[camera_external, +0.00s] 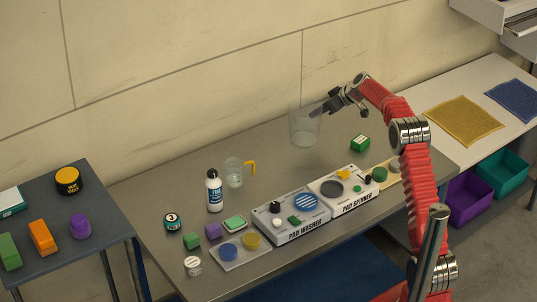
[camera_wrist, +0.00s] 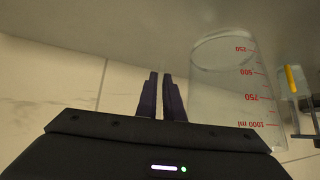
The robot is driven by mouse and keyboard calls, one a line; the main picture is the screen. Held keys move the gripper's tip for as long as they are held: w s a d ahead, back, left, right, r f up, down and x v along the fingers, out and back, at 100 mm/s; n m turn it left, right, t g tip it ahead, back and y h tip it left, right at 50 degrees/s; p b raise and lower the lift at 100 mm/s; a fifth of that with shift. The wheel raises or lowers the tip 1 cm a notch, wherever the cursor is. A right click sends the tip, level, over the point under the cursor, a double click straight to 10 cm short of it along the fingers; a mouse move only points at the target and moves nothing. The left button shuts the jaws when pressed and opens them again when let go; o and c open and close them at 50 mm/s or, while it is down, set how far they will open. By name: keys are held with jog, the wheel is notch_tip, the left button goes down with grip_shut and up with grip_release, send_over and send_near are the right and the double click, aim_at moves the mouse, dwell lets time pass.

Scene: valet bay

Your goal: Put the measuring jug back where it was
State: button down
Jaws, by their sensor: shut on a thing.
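The measuring jug (camera_external: 305,128) is a large clear vessel near the back of the grey workbench. It is upright, and I cannot tell whether its base touches the bench. My gripper (camera_external: 326,107) is at the jug's upper right side and is shut on it. In the wrist view, which is upside down, the jug (camera_wrist: 228,95) shows red graduations up to 1000 ml. The fingers (camera_wrist: 162,95) are nearly together beside its wall. The exact part gripped is not clear. The jug looks empty.
On the workbench (camera_external: 150,200), a small yellow-handled jug (camera_external: 233,174) and a white bottle (camera_external: 214,192) stand left. A green box (camera_external: 360,143) is right of the measuring jug. The pad washer (camera_external: 292,219) and pad spinner (camera_external: 344,192) are in front. Bare bench lies between.

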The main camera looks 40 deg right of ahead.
jog(key=shift+f, duration=2.45)
jog(key=shift+f, duration=0.1)
jog(key=c, duration=1.9)
grip_release()
jog(key=shift+s+d+r, duration=0.15)
jog(key=shift+s+r, duration=0.15)
jog(key=shift+r, duration=0.2)
jog(key=v, duration=1.1)
jog(key=shift+f, duration=0.1)
